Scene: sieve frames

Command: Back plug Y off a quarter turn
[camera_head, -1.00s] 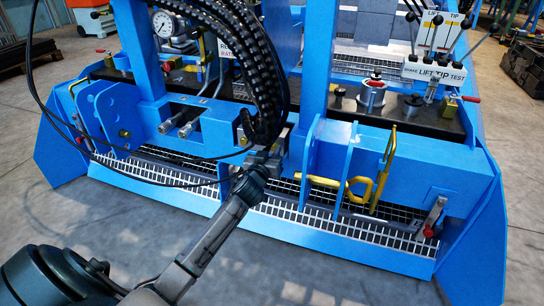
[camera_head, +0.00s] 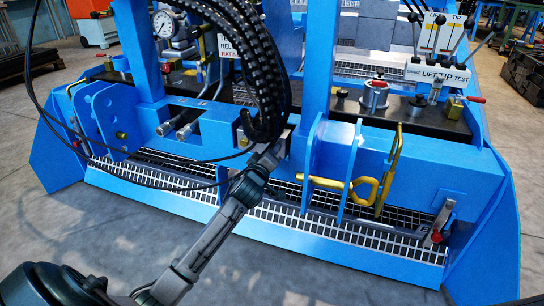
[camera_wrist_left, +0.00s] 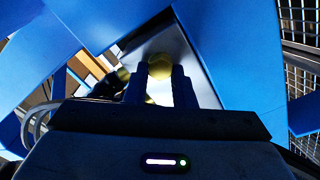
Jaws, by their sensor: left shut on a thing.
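My left gripper (camera_head: 272,152) reaches the front beam of the blue machine, beside the thick bundle of black hoses. In the left wrist view its two dark fingers (camera_wrist_left: 160,84) are shut on a rounded brass-coloured piece (camera_wrist_left: 160,66), which I take to be plug Y; no letter on it is legible. Another brass fitting (camera_head: 243,137) shows just left of the gripper in the head view. The hoses and my wrist hide most of the grip there. My right gripper is not in view.
Black hoses (camera_head: 262,80) hang close above and left of the gripper. The blue beam (camera_head: 420,185) carries a yellow handle (camera_head: 335,184) to the right. Two metal hose ends (camera_head: 180,126) sit at left. A grated step (camera_head: 330,228) lies below; the floor in front is clear.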

